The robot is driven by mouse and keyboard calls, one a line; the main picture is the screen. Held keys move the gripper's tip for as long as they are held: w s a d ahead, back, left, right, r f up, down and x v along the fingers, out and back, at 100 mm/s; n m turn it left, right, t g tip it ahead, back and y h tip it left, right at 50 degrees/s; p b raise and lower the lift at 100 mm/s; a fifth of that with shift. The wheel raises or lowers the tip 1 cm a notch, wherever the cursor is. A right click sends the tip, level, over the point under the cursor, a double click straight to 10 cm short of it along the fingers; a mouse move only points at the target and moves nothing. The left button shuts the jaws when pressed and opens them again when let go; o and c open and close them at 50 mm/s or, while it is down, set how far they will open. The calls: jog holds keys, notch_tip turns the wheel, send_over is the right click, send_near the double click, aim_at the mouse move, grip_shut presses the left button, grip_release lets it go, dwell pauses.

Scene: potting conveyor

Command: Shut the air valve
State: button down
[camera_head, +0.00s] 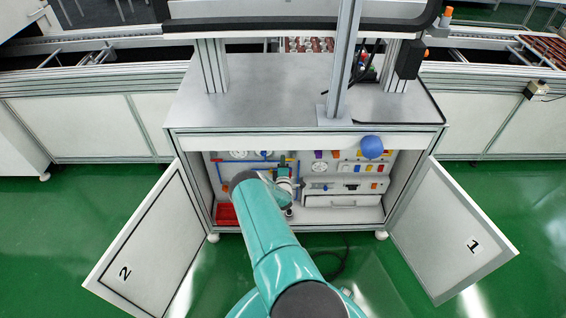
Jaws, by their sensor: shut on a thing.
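The open cabinet (210,190) under the workbench holds a panel with blue air piping (235,160), gauges and coloured parts. My teal arm reaches into the cabinet from the front. My gripper (287,190) is at the panel, by the right end of the blue piping, shut on what appears to be the air valve there. The arm and gripper cover most of that spot, so the valve's handle and its angle cannot be made out.
Cabinet door 2 (150,245) stands open at the left and door 1 (450,235) at the right. A red bin (227,214) sits at the cabinet's lower left. A blue round object (372,148) is at the upper right.

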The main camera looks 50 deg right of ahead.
dwell(0.4)
jog(key=c, duration=1.4)
grip_release()
jog(key=shift+c, duration=0.2)
jog(key=shift+s+a, duration=0.1)
jog(key=v, duration=1.3)
jog(key=shift+s+a, duration=0.2)
jog(key=shift+s, duration=0.05)
